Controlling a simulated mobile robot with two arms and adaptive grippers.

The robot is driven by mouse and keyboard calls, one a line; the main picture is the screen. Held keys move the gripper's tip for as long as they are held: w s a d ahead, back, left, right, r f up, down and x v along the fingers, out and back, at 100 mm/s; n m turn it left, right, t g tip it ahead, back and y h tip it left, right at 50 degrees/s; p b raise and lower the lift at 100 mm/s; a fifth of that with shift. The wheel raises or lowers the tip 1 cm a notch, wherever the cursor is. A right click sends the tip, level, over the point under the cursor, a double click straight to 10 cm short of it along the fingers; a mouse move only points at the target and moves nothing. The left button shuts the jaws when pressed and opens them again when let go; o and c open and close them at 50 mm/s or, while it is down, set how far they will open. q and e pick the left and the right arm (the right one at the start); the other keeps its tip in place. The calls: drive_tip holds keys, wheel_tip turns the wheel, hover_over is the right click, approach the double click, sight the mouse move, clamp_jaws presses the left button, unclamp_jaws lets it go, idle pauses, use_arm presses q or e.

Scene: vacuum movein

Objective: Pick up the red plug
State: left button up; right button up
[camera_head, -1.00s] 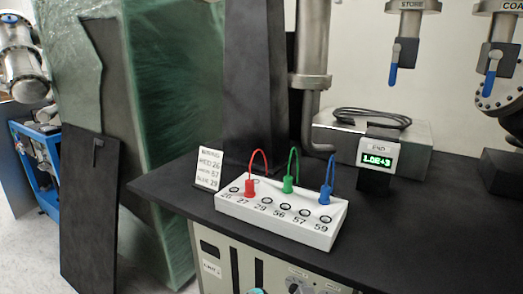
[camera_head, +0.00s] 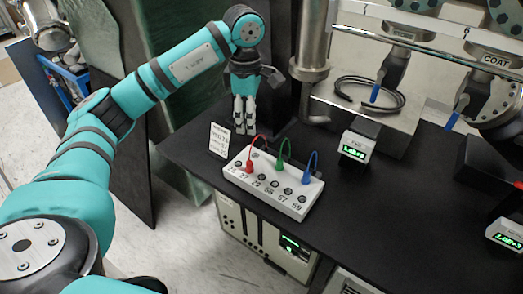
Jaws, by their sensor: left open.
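The red plug (camera_head: 249,165) stands upright in the white socket block (camera_head: 290,203), in a hole near its left end, with a red cable loop rising from its top. A green plug (camera_head: 280,161) and a blue plug (camera_head: 308,178) stand in the same block to its right. My left gripper (camera_head: 243,128) hangs fingers down, above and behind the red plug in the picture, apart from it. Its fingers are apart and hold nothing. My right gripper is not in view.
A small white note card (camera_head: 220,140) stands left of the block. A vertical metal pipe (camera_head: 311,50) rises behind it. A digital gauge (camera_head: 357,147) stands to the right. The black tabletop (camera_head: 390,215) right of the block is mostly bare.

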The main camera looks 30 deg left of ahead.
use_arm(q)
drive_tip(key=p, duration=0.3)
approach(250, 162)
drive_tip(key=f, duration=0.5)
drive_tip(key=shift+s+a, duration=0.2)
drive_tip(key=shift+s, duration=0.05)
drive_tip(key=shift+f+p, duration=0.55)
drive_tip(key=shift+p, duration=0.05)
drive_tip(key=f, duration=0.2)
drive_tip(key=f+p, duration=0.1)
drive_tip(key=shift+w+d+f+p, duration=0.2)
drive_tip(key=shift+f+p, duration=0.1)
drive_tip(key=shift+f, duration=0.4)
drive_tip(key=shift+c, duration=0.4)
clamp_jaws()
